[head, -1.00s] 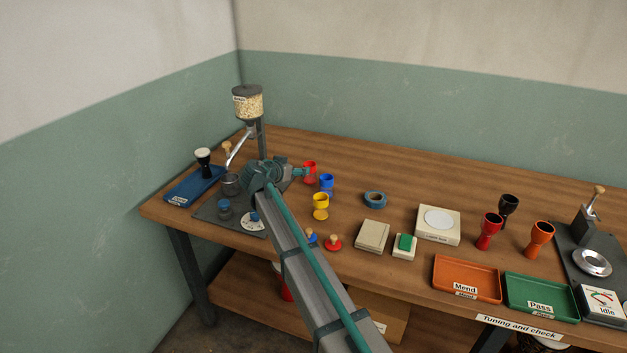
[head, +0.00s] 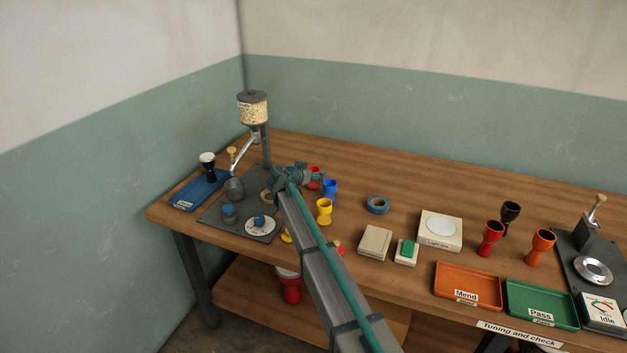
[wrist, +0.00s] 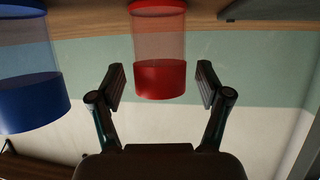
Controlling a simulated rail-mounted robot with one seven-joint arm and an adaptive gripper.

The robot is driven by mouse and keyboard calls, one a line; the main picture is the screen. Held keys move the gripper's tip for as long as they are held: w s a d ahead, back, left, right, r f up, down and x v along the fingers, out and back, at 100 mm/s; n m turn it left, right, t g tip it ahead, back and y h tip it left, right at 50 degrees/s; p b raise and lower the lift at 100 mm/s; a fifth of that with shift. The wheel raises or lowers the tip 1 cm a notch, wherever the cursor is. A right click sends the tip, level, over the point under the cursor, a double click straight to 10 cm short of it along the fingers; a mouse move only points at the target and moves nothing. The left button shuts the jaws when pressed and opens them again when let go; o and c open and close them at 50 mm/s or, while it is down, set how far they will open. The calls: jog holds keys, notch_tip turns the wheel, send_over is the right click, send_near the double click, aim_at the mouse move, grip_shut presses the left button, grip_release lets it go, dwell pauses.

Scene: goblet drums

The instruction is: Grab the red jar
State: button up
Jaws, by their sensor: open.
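The red jar (head: 313,169) stands on the wooden bench, partly hidden behind my gripper (head: 316,177) in the head view. In the wrist view the red jar (wrist: 159,80) shows a solid red end and a clear, reddish body, and its far end is cut by the top edge. My gripper (wrist: 160,84) is open, one finger on each side of the jar, with a visible gap on both sides. The wrist picture looks upside down, with the bench at its top.
A blue jar (head: 330,187), also close by in the wrist view (wrist: 30,100), and a yellow jar (head: 324,206) stand beside the red one. The grain dispenser (head: 253,108) rises behind my arm. A tape roll (head: 377,205) lies to the right. Bench behind the jars is clear.

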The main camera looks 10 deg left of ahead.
jog(key=shift+w+d+f, duration=0.1)
jog(key=shift+w+f, duration=0.05)
jog(key=shift+w, duration=0.15)
jog(key=c, duration=1.3)
